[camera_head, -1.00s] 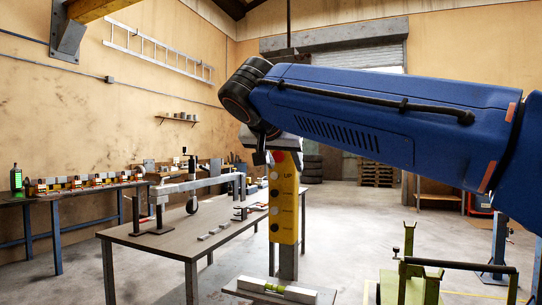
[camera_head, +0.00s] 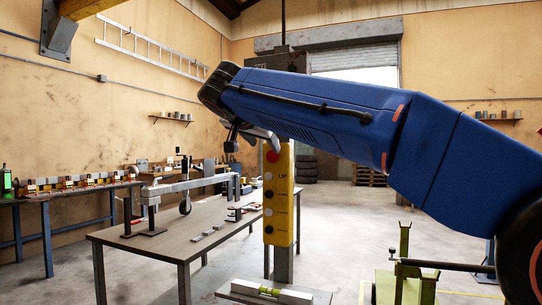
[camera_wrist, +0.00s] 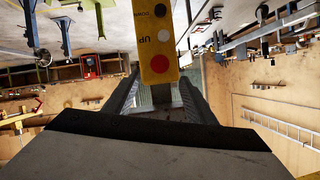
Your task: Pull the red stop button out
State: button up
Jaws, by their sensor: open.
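A yellow control box (camera_head: 279,200) hangs upright in the head view, with a red button (camera_head: 271,156) at its top and white and black buttons below. My gripper (camera_head: 248,138) is just above and left of the red button there, its fingers partly hidden by the arm. In the wrist view the picture is upside down; the yellow box (camera_wrist: 152,18) comes in from the top, with the red button (camera_wrist: 159,64) at its lower end. My open gripper (camera_wrist: 158,88) has one dark finger on each side of that end. The jaws hold nothing, and contact cannot be told.
A workbench (camera_head: 165,243) with metal parts stands left of the box. A spirit level (camera_head: 268,291) lies on a surface below the box. A green stand (camera_head: 404,275) is at lower right. Open floor lies behind and right of the box.

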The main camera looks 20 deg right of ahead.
aim_at(272, 156)
jog(key=x, duration=0.9)
jog(key=shift+w+d, duration=0.1)
jog(key=shift+w, duration=0.05)
